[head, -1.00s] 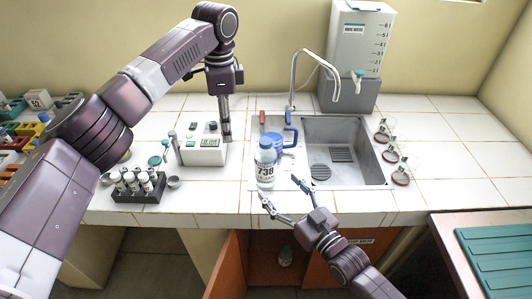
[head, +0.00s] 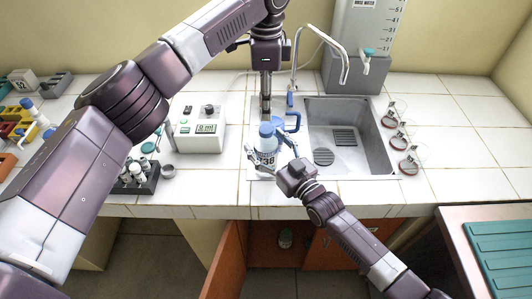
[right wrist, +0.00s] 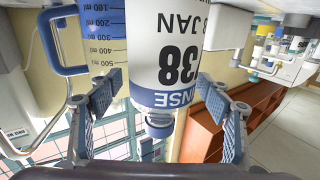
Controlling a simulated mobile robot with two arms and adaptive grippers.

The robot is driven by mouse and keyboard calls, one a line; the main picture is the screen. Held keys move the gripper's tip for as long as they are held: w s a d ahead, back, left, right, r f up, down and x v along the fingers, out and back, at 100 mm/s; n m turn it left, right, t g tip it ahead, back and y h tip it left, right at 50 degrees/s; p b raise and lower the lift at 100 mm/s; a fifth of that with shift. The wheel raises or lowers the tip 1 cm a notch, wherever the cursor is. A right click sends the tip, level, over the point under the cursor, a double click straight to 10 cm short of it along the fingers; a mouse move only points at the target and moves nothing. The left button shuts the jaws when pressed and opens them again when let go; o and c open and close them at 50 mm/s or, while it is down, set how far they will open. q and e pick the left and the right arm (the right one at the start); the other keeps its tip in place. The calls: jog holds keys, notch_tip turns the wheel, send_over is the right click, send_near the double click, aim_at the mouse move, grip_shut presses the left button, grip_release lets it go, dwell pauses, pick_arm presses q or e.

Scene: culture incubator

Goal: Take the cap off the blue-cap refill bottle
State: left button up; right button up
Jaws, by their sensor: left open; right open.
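The refill bottle (head: 265,157), white with a blue cap (head: 267,130) and a label reading 738, stands upright on the counter by the sink. My right gripper (head: 268,162) is open, with its fingers on either side of the bottle's body. In the right wrist view the bottle (right wrist: 180,50) appears upside down between the spread fingers (right wrist: 160,95); I cannot tell whether they touch it. My left gripper (head: 266,108) points down just above and behind the cap, apart from it. It is open, but seen edge-on.
A blue-handled measuring jug (head: 289,122) stands right behind the bottle, beside the steel sink (head: 375,165) and faucet (head: 345,65). A white instrument (head: 198,137) and a dark vial rack (head: 148,180) are to the left. Flasks (head: 409,160) stand right of the sink.

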aim_at(266, 129)
pick_arm(q)
jog(key=shift+s+r, duration=0.25)
jog(key=shift+s, duration=0.05)
pick_arm(e)
jog(key=shift+s+r, duration=0.2)
pick_arm(q)
jog(key=shift+w+f, duration=0.15)
jog(key=shift+w, duration=0.05)
pick_arm(e)
jog(key=shift+w+f, duration=0.15)
jog(key=c, duration=0.6)
grip_shut()
pick_arm(q)
jog(key=m, duration=0.4)
jog(key=shift+s, duration=0.1)
jog(key=m, duration=0.5)
jog(key=shift+m, duration=0.3)
jog(key=m, duration=0.8)
jog(key=shift+f, duration=3.95)
jog(key=shift+c, duration=0.3)
pick_arm(e)
jog(key=shift+r, duration=0.2)
